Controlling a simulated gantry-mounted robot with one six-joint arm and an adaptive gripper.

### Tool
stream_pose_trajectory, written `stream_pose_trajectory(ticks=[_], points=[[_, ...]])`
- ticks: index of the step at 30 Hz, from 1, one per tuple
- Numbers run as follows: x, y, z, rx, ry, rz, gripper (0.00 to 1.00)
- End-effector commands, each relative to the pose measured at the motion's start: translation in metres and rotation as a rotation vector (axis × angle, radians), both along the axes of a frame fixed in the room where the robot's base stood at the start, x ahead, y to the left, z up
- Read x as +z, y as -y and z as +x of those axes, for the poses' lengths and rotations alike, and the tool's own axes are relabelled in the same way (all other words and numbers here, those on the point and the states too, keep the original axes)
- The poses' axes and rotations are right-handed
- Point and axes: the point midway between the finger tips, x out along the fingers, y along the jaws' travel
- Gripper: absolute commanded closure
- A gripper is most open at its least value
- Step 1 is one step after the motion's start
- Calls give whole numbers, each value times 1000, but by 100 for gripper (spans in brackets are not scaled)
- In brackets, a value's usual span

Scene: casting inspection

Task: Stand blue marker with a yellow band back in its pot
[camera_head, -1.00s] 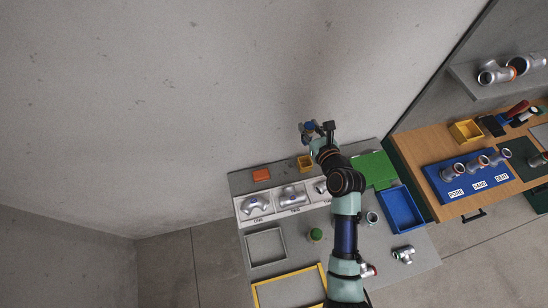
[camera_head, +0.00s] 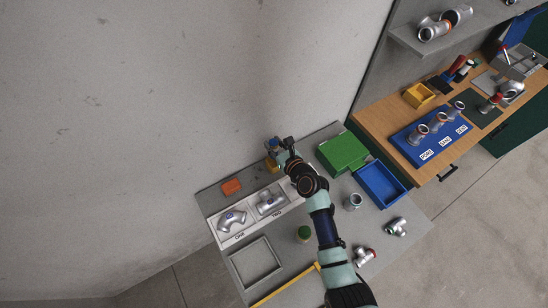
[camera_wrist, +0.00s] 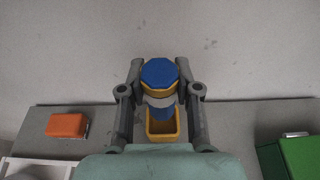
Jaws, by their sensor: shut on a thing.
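The blue marker with a yellow band (camera_wrist: 158,74) is between the fingers of my gripper (camera_wrist: 159,82), which is shut on it. Its wide blue end faces the wrist camera and its narrower blue part points away toward the yellow pot (camera_wrist: 152,128). That far part overlaps the pot's opening in the wrist view; I cannot tell whether it is above or inside it. In the head view my gripper (camera_head: 281,145) is at the bench's back edge, partly covering the pot (camera_head: 271,164). A small blue patch of the marker shows there.
An orange block (camera_head: 231,187) lies left of the pot. A green box (camera_head: 343,152) and a blue tray (camera_head: 382,186) stand to the right. A white tray with metal pipe fittings (camera_head: 231,218) is in front of the orange block. A wall rises behind the bench.

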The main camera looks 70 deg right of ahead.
Motion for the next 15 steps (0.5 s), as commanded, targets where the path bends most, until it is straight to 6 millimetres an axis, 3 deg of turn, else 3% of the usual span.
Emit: stream_pose_trajectory(ticks=[1, 7, 12, 15], points=[[-13, 0, 0, 0, -1, 0, 100], [-18, 0, 0, 2, 0, -2, 100], [-48, 0, 0, 1, -1, 2, 100], [-56, 0, 0, 0, 0, 0, 100]])
